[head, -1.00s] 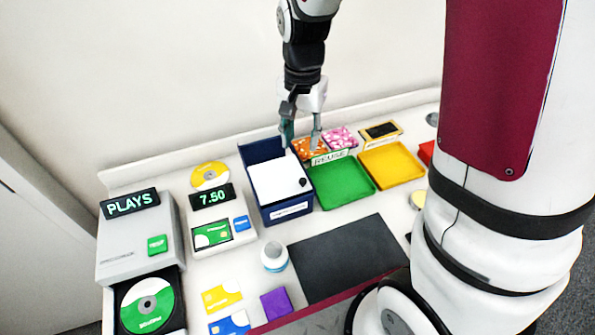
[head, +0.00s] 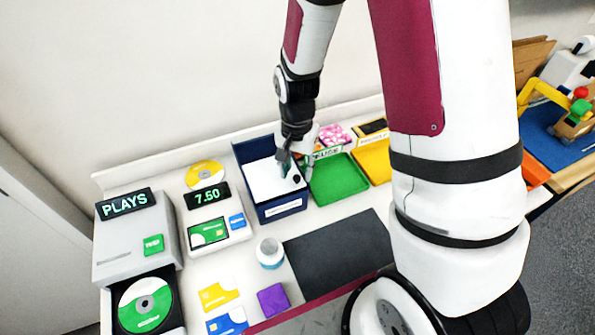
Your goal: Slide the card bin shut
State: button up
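The card bin (head: 283,209) is a dark blue box with a pale label on its front, standing at the back middle of the counter. A white sliding lid (head: 266,183) covers much of its top, and dark blue shows behind the lid's rear edge. A small black knob (head: 296,179) sits near the lid's right front corner. My gripper (head: 295,174) points down over the right part of the lid, at the knob. Its fingers are apart, one to either side of the knob; whether they touch it I cannot tell.
A green tray (head: 338,179) and a yellow tray (head: 373,160) stand right of the bin. The card reader (head: 216,224) is to its left. A white round container (head: 270,253) and a dark mat (head: 338,252) lie in front.

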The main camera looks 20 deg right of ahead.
jog(key=shift+f, duration=0.75)
grip_shut()
jog(key=shift+s, duration=0.75)
grip_release()
